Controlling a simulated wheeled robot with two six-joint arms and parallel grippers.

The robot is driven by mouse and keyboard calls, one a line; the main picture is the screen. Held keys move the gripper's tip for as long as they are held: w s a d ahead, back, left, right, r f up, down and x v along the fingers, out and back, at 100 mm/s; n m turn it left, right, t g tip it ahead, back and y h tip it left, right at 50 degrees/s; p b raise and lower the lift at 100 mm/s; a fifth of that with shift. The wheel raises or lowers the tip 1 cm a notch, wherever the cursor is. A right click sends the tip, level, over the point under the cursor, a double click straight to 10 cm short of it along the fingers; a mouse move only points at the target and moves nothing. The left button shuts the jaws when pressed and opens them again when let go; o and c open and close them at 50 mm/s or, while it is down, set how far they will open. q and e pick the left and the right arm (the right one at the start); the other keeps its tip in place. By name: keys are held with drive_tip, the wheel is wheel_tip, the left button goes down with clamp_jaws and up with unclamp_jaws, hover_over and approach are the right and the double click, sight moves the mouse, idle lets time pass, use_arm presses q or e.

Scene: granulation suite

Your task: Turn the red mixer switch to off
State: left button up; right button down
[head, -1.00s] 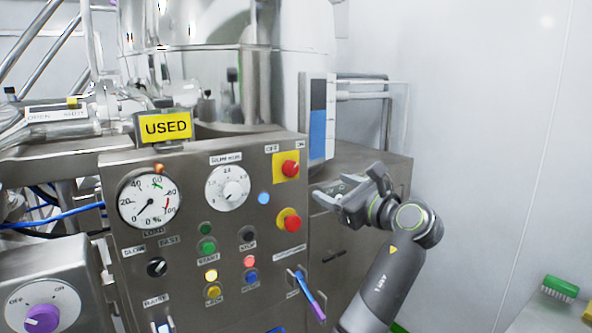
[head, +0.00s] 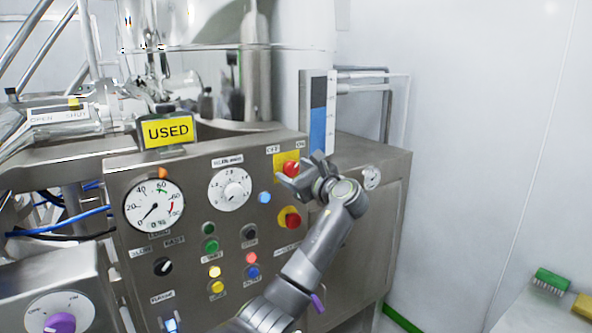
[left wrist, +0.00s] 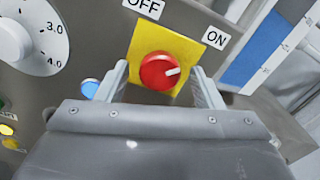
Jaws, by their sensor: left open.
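The red mixer switch (head: 291,167) sits on a yellow plate (left wrist: 190,42) at the upper right of the steel control panel. In the left wrist view the round red knob (left wrist: 156,72) has a white mark pointing right and slightly up, toward the ON label (left wrist: 215,39). The OFF label (left wrist: 146,6) is above the plate. My left gripper (head: 299,174) is open at the switch. In the left wrist view its fingers stand on either side of the knob, with gaps visible. The knob's lower edge is close to the gripper body. My right gripper is not in view.
A second red knob (head: 292,219) on yellow is just below. A blue button (head: 265,197) and a white dial (head: 230,190) are to the left. A round gauge (head: 154,206) is farther left. A blue-and-white display (head: 318,125) stands behind the panel's right edge.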

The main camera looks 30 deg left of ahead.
use_arm(q)
drive_tip(key=shift+c, duration=0.2)
drive_tip(key=c, duration=0.9)
